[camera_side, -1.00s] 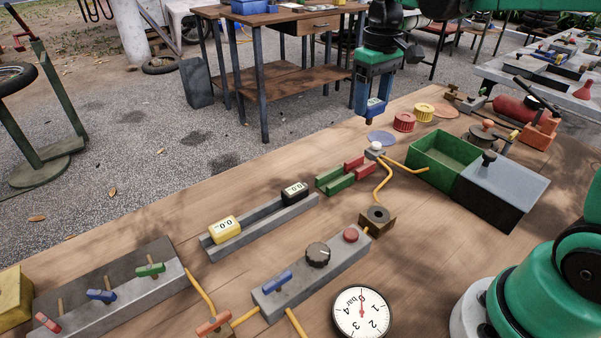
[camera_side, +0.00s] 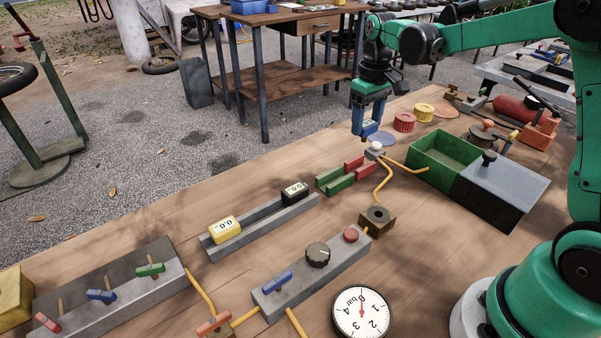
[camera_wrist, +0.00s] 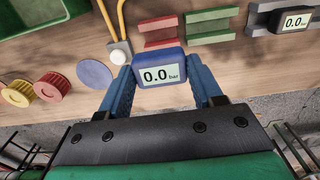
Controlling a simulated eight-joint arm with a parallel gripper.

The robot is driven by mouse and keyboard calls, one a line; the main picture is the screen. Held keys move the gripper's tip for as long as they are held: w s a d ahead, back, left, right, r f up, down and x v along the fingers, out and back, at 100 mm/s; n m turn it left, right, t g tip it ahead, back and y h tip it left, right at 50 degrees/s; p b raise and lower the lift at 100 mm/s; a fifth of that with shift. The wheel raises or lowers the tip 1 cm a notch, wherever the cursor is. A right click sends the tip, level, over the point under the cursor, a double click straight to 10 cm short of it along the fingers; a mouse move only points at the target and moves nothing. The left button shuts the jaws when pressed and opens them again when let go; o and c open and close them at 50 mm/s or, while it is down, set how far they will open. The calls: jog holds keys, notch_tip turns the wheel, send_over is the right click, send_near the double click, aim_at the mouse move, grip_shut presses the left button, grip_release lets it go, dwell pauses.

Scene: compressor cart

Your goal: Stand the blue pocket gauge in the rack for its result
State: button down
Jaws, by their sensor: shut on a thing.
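My gripper (camera_side: 366,134) is shut on the blue pocket gauge (camera_side: 369,128), holding it above the bench near a fitting with a white knob (camera_side: 376,146). In the wrist view the gauge (camera_wrist: 160,66) sits between both fingers of my gripper (camera_wrist: 161,86), its display facing the camera and reading 0.0 bar.
A grey rail (camera_side: 262,222) holds a yellow gauge (camera_side: 223,229) and a black gauge (camera_side: 294,192). Yellow hoses (camera_side: 382,190) run from the fitting. A green open bin (camera_side: 430,165), red cap (camera_side: 404,122) and yellow cap (camera_side: 424,112) stand to the right. A round dial (camera_side: 361,313) lies in front.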

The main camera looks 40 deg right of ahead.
aim_at(364, 142)
jog(key=shift+f, duration=2)
jog(key=shift+f, duration=1.6)
jog(key=shift+c, duration=0.3)
grip_release()
jog(key=shift+r, duration=2.85)
